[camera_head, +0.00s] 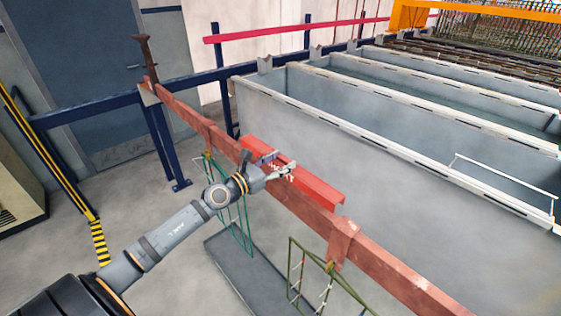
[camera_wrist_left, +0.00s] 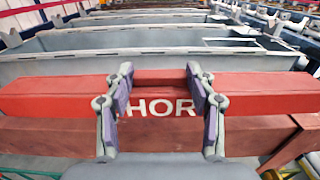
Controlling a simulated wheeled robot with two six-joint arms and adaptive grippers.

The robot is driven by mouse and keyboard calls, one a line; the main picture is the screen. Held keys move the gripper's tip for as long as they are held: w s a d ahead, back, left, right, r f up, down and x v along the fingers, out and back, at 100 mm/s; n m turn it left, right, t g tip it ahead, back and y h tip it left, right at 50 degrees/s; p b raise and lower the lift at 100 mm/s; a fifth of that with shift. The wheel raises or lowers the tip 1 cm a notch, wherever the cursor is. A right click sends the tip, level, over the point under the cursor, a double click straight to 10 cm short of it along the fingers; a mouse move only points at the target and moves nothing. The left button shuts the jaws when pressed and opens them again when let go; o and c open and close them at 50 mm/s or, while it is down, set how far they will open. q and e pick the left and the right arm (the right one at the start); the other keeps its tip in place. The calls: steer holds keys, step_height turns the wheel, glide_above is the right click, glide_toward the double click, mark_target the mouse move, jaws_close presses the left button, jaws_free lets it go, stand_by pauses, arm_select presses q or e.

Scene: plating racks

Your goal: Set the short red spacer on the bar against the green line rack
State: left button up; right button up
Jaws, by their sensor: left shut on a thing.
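The short red spacer (camera_head: 320,191) is a bright red block with white lettering. My left gripper (camera_head: 283,170) is shut on its middle; in the left wrist view both fingers straddle the letters "HOR" on the spacer (camera_wrist_left: 262,94). The spacer runs along the brownish-red bar (camera_head: 400,276) at its tank side. The bar (camera_wrist_left: 55,135) shows just below it in the wrist view; I cannot tell whether they touch. A green rack (camera_head: 247,228) hangs from the bar left of the gripper, partly behind my arm. A darker olive-green rack (camera_head: 291,268) hangs farther right. My right gripper is out of view.
Grey tanks (camera_head: 320,130) stand behind the bar. A brown collar (camera_head: 342,240) sits on the bar right of the spacer. A dark flat slab (camera_head: 255,275) lies below the racks. A blue frame (camera_head: 158,140) supports the bar's far left end.

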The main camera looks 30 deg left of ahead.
mark_target(280, 179)
arm_select(q)
step_height(280, 179, down, 2)
steer(key=shift+f+b, duration=0.1)
steer(key=shift+b, duration=0.6)
step_height(280, 179, down, 2)
steer(key=shift+f+b, duration=0.2)
steer(key=shift+b, duration=0.9)
step_height(280, 179, down, 2)
steer(key=shift+f+b, duration=0.2)
steer(key=shift+b, duration=0.95)
steer(key=o, duration=1.3)
